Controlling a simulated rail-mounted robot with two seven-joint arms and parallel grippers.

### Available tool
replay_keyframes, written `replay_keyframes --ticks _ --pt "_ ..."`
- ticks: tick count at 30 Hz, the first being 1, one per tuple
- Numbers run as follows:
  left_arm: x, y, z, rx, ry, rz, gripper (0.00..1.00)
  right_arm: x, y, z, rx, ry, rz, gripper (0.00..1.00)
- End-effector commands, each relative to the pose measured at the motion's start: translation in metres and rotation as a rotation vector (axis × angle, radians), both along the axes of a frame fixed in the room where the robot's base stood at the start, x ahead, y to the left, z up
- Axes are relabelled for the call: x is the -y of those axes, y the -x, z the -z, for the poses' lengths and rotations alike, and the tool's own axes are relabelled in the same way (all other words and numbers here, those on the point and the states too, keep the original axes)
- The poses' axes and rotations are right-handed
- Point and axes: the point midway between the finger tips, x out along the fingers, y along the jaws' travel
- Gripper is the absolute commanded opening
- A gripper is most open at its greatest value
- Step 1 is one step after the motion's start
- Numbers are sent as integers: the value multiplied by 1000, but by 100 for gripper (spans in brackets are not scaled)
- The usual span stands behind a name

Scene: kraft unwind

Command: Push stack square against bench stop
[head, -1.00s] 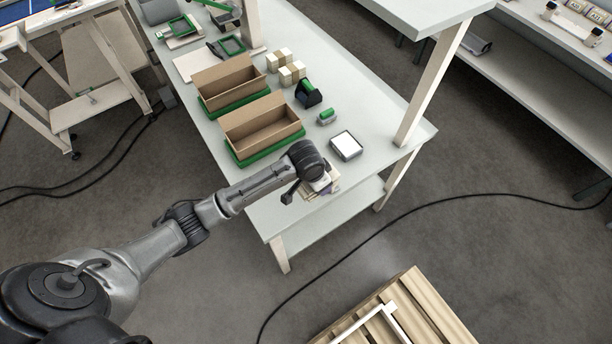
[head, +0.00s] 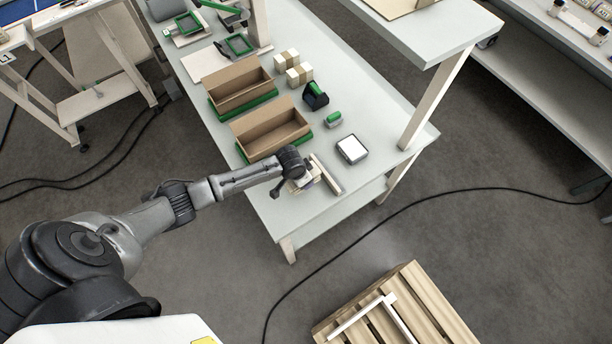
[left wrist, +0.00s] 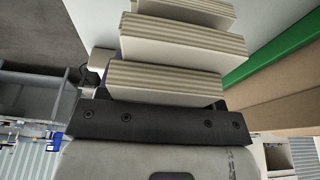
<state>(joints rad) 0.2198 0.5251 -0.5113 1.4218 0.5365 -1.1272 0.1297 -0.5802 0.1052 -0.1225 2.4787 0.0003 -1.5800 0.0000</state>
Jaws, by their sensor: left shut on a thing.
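In the head view my left gripper (head: 303,184) is low over the near end of the bench, closed on part of the pale stack (head: 312,178). The dark wrist hides much of the stack. The left wrist view shows several cream layers with ribbed edges (left wrist: 185,52), the closest one (left wrist: 165,80) right at my dark gripper body. The layers look stepped, not flush. A narrow pale bar (head: 327,175), perhaps the bench stop, lies just right of the stack; I cannot tell whether they touch. My right gripper is not in view.
Two open brown cartons (head: 272,132) on green bases stand behind the gripper. A white-topped device (head: 352,149), a small green-topped item (head: 333,119) and a black dispenser (head: 315,97) stand to the right. A pallet (head: 400,310) lies on the floor.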

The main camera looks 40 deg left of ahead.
Motion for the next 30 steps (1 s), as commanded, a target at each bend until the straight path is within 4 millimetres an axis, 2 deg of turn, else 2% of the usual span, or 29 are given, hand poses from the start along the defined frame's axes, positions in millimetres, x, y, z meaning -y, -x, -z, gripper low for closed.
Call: replay_keyframes --ticks 3,11,24,30 --pt "5 -9 -2 2 1 16 32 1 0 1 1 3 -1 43" --pt "5 -11 4 1 1 25 32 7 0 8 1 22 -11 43" --pt "5 -11 30 1 0 25 32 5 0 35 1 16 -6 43" --pt "5 -11 39 1 1 25 32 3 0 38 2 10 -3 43"
